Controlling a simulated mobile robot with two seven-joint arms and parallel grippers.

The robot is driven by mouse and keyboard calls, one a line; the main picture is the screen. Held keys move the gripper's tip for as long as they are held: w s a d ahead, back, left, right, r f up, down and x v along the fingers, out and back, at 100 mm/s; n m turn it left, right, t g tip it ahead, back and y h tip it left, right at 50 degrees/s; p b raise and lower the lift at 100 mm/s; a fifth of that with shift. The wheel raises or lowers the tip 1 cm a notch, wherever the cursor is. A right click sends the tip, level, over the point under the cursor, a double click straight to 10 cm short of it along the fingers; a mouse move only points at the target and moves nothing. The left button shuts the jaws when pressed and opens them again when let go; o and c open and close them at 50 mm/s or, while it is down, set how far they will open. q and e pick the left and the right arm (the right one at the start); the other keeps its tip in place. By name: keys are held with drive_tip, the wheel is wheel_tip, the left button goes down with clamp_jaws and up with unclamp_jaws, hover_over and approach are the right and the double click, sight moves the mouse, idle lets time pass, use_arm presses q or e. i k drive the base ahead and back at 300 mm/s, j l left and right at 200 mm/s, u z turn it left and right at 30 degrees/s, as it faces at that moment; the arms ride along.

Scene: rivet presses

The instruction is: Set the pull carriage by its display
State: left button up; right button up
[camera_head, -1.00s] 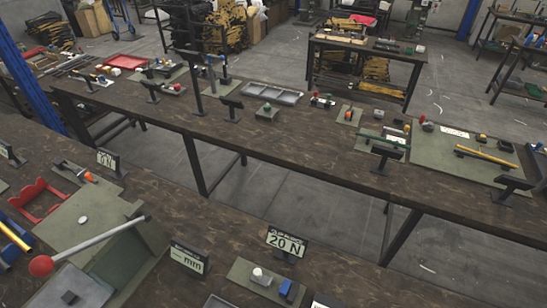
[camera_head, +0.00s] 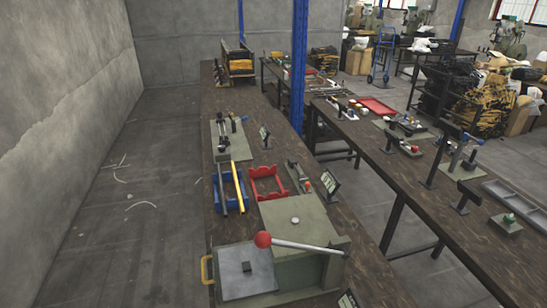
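Neither of my grippers is in view. I cannot tell for certain which device is the pull carriage. On the near bench, a small rail device with an orange part (camera_head: 301,178) lies beside a tilted black display (camera_head: 330,183), whose reading is too small to make out. Farther along, a longer device with dark parts (camera_head: 229,130) sits on a green-grey plate, with another small display (camera_head: 265,135) to its right; its face is not readable either.
A large green-grey press (camera_head: 290,225) with a red-knobbed lever (camera_head: 263,239) fills the near bench front. Beyond it stand a red bracket (camera_head: 267,182) and a blue holder (camera_head: 229,188) with a yellow bar.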

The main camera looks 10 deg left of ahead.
sight(304, 183)
drive_tip(key=i+l+u, duration=1.3)
drive_tip(key=l, duration=0.4)
drive_tip(key=i+l+u, duration=0.15)
drive_tip(key=l+u, duration=0.2)
drive_tip(key=l, duration=0.2)
drive_tip(key=i+l+u, duration=0.1)
drive_tip(key=l+u, duration=0.2)
drive_tip(key=l, duration=0.35)
drive_tip(key=l+u, duration=0.35)
drive_tip(key=l, duration=0.25)
drive_tip(key=l+u, duration=0.3)
drive_tip(key=l, duration=0.35)
